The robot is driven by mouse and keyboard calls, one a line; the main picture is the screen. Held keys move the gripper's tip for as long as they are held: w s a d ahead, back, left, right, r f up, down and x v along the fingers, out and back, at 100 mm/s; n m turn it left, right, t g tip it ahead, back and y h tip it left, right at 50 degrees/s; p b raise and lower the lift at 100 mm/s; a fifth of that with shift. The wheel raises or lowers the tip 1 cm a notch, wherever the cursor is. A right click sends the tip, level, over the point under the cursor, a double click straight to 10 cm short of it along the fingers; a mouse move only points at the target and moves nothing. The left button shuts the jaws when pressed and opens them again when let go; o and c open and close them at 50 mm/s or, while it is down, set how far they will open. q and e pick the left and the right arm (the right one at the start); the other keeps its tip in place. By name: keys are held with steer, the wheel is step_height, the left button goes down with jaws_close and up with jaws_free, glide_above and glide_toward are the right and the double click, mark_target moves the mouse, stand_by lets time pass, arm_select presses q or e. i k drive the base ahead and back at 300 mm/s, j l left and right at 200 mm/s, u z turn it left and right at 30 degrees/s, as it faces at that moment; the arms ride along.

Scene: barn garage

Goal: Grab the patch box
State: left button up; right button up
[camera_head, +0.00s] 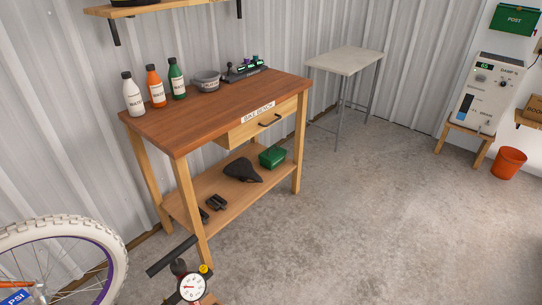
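A small green box (272,157) sits on the lower shelf (215,187) of the wooden workbench, toward its right end, just right of a black bike saddle (243,170). It looks closed, and no label on it can be read, so I cannot tell for certain that it is the patch box. Neither of my grippers shows in the head view.
The workbench top (200,110) holds bottles, a grey bowl (207,81) and a rack of small items (245,69). A pump with a gauge (192,287) and a bike wheel (62,262) stand in front at left. The concrete floor (360,220) right of the bench is clear.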

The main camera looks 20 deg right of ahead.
mark_target(265, 165)
steer(key=i+l+u, duration=0.25)
steer(key=i+l, duration=0.15)
steer(key=l, duration=0.25)
steer(key=i+l+u, duration=0.15)
steer(key=l, duration=0.2)
steer(key=i+l+u, duration=0.1)
steer(key=l, duration=0.25)
steer(key=i+l+u, duration=0.15)
steer(key=l, duration=0.25)
steer(key=i, duration=0.1)
